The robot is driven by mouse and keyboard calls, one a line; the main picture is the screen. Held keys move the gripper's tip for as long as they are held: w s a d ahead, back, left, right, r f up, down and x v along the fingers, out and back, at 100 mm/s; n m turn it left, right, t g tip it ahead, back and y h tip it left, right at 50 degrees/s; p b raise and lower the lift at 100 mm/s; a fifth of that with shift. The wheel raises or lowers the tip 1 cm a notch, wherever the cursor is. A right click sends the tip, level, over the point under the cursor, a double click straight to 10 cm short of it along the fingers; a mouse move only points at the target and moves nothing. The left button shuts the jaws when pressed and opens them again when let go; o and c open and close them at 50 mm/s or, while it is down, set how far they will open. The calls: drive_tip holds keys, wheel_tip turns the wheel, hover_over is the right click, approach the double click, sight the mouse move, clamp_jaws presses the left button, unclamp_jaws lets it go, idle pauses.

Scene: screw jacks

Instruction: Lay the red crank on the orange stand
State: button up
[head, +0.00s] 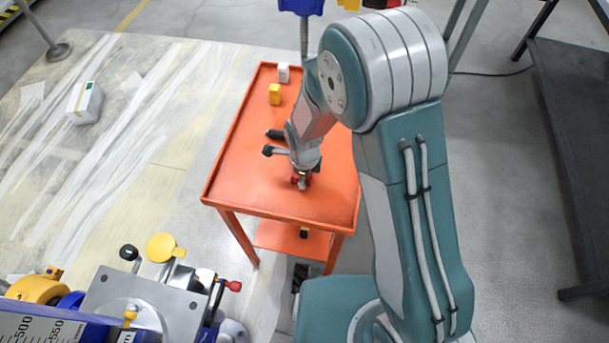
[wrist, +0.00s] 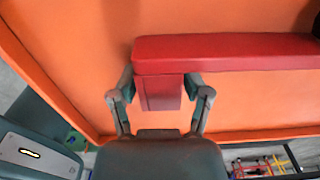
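The orange stand (head: 255,175) is a low table with a raised rim and a lower shelf; its flat top (wrist: 75,60) fills most of the wrist view. My gripper (head: 302,180) points down over the near right part of the top. In the wrist view its fingers (wrist: 160,88) close on both sides of the square end block of the red crank (wrist: 225,52). The crank's long arm runs off to the right. In the head view only a small red part shows under the gripper. The crank is at or just above the top; I cannot tell whether it touches.
A jack with blue and yellow parts (head: 150,300) is at the lower left. A dark bench (head: 575,130) is at the right. The stand's left side is clear.

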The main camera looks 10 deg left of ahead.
drive_tip(key=shift+o, duration=0.3)
drive_tip(key=shift+a+f, duration=0.1)
drive_tip(key=shift+f, duration=0.2)
drive_tip(key=shift+r, duration=0.4)
wheel_tip(320, 180, up, 11)
drive_tip(key=shift+a, duration=0.15)
